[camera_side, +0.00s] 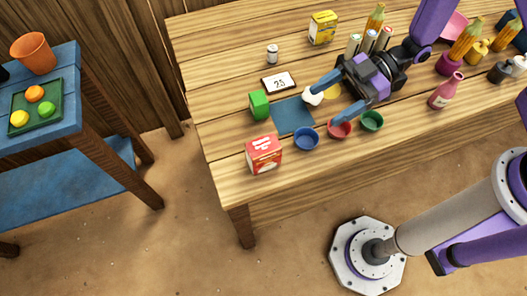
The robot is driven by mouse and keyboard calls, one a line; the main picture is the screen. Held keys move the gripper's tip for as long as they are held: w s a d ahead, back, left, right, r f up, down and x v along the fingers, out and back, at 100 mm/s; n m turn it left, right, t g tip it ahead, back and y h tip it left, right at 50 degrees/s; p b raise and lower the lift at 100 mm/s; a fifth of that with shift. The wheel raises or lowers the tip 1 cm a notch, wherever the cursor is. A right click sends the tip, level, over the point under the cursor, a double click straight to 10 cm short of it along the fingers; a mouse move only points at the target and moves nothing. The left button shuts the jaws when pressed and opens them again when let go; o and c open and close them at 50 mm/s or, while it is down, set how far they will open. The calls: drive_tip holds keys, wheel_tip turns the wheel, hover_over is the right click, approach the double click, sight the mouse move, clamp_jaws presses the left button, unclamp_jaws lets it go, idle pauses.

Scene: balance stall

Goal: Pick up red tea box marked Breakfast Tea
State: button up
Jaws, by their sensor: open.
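The red tea box (264,156) stands upright near the front left corner of the wooden table (205,84). Its white lettering is too small to read with certainty. My gripper (325,104) is above the table, up and to the right of the box. Its two blue fingers are spread apart and point left. A small white rounded thing (313,96) shows near the upper finger; I cannot tell whether it touches. The gripper is clear of the red box, and nothing hides the box.
A blue bowl (306,138) is close right of the box, with a red bowl (339,128) and green bowl (372,121) beyond. A green block (259,104), blue mat (292,116) and card marked 25 (279,82) lie behind. A pink bottle (446,91) stands right.

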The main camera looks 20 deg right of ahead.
sight(269, 144)
drive_tip(key=x, duration=1.1)
drive_tip(key=shift+a, duration=0.3)
drive_tip(key=shift+s+x, duration=0.15)
drive_tip(key=shift+x, duration=1.3)
drive_tip(key=shift+s+x, duration=0.15)
drive_tip(key=shift+x, duration=1.35)
drive_tip(key=shift+d, duration=0.1)
drive_tip(key=c, duration=1.1)
